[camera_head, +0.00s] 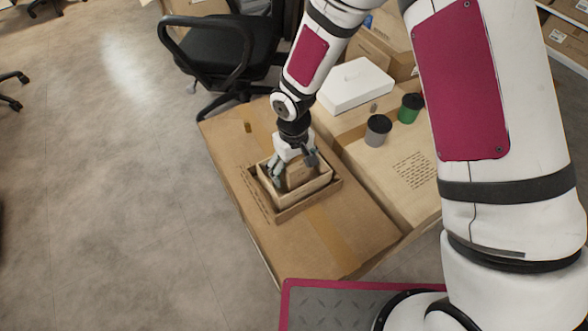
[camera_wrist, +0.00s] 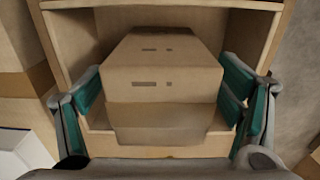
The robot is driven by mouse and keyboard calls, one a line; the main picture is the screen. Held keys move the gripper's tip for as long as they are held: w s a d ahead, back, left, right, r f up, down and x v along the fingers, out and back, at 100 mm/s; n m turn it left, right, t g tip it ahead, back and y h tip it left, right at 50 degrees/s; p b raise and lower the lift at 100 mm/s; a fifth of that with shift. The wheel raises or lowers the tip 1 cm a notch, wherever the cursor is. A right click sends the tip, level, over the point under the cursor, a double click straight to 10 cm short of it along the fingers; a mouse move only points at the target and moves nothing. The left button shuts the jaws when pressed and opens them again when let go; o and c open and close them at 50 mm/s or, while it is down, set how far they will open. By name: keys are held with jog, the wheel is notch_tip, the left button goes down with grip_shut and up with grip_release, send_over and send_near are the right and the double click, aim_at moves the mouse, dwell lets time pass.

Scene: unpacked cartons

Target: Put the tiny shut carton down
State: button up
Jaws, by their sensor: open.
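The tiny shut carton (camera_wrist: 162,68) sits inside an open box (camera_wrist: 75,45) in the wrist view. In the head view the tiny carton (camera_head: 298,174) is partly hidden by my gripper, inside the open box (camera_head: 318,190). My gripper (camera_head: 291,168) reaches down into that box from above. Its teal-padded fingers (camera_wrist: 162,95) stand on both sides of the carton, open, with a gap showing on each side. The carton looks to rest on the box floor, though its underside is hidden.
The open box stands in a shallow tray (camera_head: 290,214) on a large brown carton (camera_head: 345,235). A black office chair (camera_head: 230,45) is behind.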

notch_tip(320, 180, up, 10)
jog(key=p, duration=0.3)
jog(key=shift+r, duration=0.15)
jog(key=s+d+r+m+h, duration=0.15)
jog(key=s+d+r, duration=0.25)
jog(key=d+r, duration=0.55)
jog(key=s+d+r+m, duration=0.2)
jog(key=s+d+r, duration=0.4)
jog(key=r, duration=0.6)
jog(key=s+d+r+m+y, duration=0.1)
jog(key=s+d+r, duration=0.1)
jog(key=s, duration=0.7)
jog(key=s+d+r+m, duration=0.2)
jog(key=s+d+r, duration=0.1)
jog(key=s, duration=0.7)
jog(key=shift+d+r+y, duration=0.15)
jog(key=shift+d+y, duration=0.2)
jog(key=shift+d, duration=0.35)
jog(key=shift+m, duration=0.25)
